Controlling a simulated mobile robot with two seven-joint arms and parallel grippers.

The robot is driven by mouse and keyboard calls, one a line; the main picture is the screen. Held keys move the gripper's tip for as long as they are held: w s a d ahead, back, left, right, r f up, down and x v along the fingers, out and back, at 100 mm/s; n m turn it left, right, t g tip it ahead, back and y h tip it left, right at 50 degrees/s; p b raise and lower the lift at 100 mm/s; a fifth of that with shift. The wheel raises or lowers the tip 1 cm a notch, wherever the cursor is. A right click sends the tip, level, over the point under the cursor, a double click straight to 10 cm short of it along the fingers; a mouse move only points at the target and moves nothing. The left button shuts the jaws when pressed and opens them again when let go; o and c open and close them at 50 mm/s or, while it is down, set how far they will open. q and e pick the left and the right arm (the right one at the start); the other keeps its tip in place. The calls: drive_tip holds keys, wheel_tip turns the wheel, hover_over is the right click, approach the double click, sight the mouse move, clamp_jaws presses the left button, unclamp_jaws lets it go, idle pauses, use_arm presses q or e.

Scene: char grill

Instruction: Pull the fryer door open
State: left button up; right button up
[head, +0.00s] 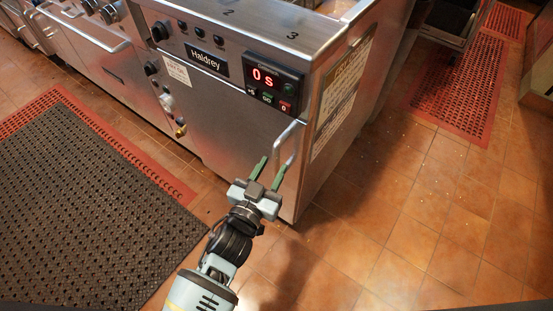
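The fryer (303,55) is a stainless steel unit with a "Haldrey" label and a red "0 s" display. Its front door (225,128) looks shut, flush with the body. A curved metal door handle (291,140) stands out near the door's right edge, below the display. My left gripper (269,171) is at the lower part of the handle, its two green fingers apart and pointing up toward it. I cannot tell whether the fingers touch the handle or whether it lies between them. My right gripper is not in view.
A black perforated mat (75,210) with a red border lies on the tiled floor at the left. Another red mat (465,90) lies at the upper right. Other steel units line the upper left. The tiled floor (400,220) right of the fryer is clear.

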sight(275, 164)
use_arm(q)
drive_tip(key=shift+x, duration=1.65)
clamp_jaws()
